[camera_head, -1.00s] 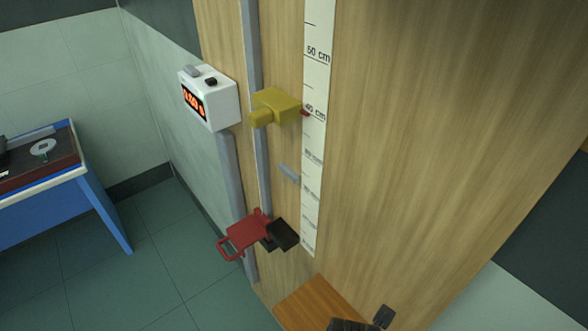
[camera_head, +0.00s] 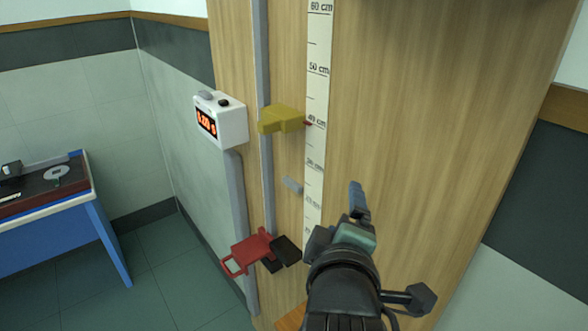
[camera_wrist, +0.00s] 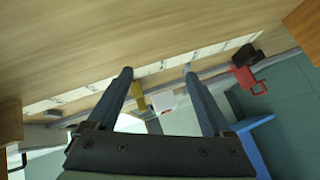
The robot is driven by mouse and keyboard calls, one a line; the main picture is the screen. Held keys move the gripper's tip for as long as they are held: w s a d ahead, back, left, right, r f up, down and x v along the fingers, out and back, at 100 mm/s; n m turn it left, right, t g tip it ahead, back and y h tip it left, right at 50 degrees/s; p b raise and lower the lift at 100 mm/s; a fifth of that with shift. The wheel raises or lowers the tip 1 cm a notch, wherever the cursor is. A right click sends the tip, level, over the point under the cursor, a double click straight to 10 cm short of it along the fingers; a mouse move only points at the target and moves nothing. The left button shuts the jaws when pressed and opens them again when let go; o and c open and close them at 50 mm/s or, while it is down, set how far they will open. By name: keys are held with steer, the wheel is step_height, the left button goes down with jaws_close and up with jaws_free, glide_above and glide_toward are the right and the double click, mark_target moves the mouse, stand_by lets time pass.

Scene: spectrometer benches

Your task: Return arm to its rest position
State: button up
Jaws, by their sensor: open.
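My gripper (camera_head: 357,198) is in the lower middle of the head view, in front of the wooden panel and right of the ruler. In the wrist view its two fingers (camera_wrist: 158,80) stand well apart with nothing held between them. The yellow block (camera_head: 283,119) on the rail and the red catcher with a loop handle (camera_head: 250,252) are seen beyond the fingers in the wrist view, apart from the gripper. My arm rises from the bottom edge of the head view.
A tall wooden panel (camera_head: 440,110) carries a white centimetre ruler (camera_head: 317,100) and a grey rail (camera_head: 263,60). A white timer box with red digits (camera_head: 221,119) is fixed left of the rail. A blue table (camera_head: 60,218) stands at the far left. The floor between is clear.

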steer(key=s+a+r+m+t+y+b, duration=0.1)
steer(key=s+a+r+m+t, duration=0.2)
steer(key=r, duration=0.5)
steer(key=a+r+m+t+b, duration=0.1)
steer(key=r+m+t, duration=0.3)
steer(key=r, duration=0.5)
steer(key=s+a+r+m+t+y+b, duration=0.1)
steer(key=s+a+r+m+t, duration=0.2)
steer(key=s+r, duration=0.6)
steer(key=r+m+t, duration=0.1)
steer(key=m+t, duration=0.1)
steer(key=shift+s+r+t+y+b, duration=0.2)
steer(key=shift+r+t+y+b, duration=0.1)
steer(key=shift+r+b, duration=0.1)
steer(key=shift+w, duration=0.1)
steer(key=shift+c, duration=0.2)
